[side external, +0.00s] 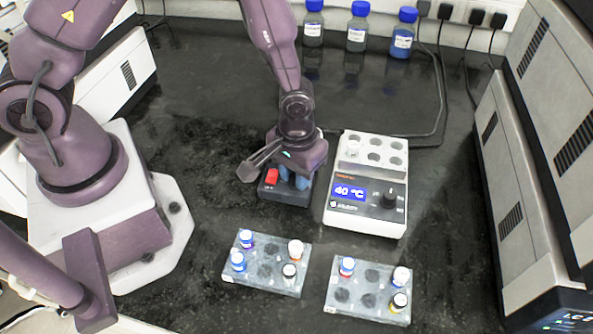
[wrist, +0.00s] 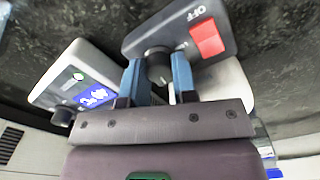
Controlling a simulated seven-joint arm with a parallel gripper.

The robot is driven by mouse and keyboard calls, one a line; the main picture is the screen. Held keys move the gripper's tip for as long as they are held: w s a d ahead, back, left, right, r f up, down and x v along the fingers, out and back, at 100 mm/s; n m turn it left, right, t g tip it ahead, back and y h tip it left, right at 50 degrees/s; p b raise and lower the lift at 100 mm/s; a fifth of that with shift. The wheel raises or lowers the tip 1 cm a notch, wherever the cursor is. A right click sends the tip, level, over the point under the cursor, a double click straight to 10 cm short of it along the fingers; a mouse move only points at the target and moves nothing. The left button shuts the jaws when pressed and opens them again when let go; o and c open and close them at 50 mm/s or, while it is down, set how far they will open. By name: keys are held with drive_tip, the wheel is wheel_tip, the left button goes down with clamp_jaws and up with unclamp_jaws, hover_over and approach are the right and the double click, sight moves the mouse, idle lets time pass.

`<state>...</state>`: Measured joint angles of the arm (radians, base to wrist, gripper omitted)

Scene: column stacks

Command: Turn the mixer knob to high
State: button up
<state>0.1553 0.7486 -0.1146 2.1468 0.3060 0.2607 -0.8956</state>
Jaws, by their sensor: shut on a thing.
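The mixer (side external: 285,196) is a small dark box with a red switch (side external: 271,176), left of the white heater block. In the wrist view the mixer (wrist: 150,37) shows its red switch (wrist: 208,38) with an OFF label beside it. The mixer knob (wrist: 158,68) is dark and round. My gripper (side external: 295,181) points down over the mixer. In the wrist view the blue fingers of my gripper (wrist: 156,70) are on either side of the knob and shut on it. The knob's pointer and high mark cannot be read. In the side view the fingers hide the knob.
The white heater block (side external: 365,222), reading 40 °C, stands just right of the mixer, with its own knob (side external: 389,200). Two vial racks (side external: 266,263) (side external: 368,290) lie in front. Blue-capped bottles (side external: 357,30) stand at the back. The bench left of the mixer is clear.

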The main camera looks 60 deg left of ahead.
drive_tip(key=m, duration=0.4)
drive_tip(key=shift+m, duration=0.3)
drive_tip(key=m, duration=0.3)
drive_tip(key=shift+m, duration=0.3)
drive_tip(key=m, duration=0.4)
drive_tip(key=shift+m, duration=1.9)
drive_tip(key=o, duration=0.7)
drive_tip(key=shift+c, duration=0.2)
drive_tip(key=shift+r, duration=0.15)
wheel_tip(320, 180, up, 13)
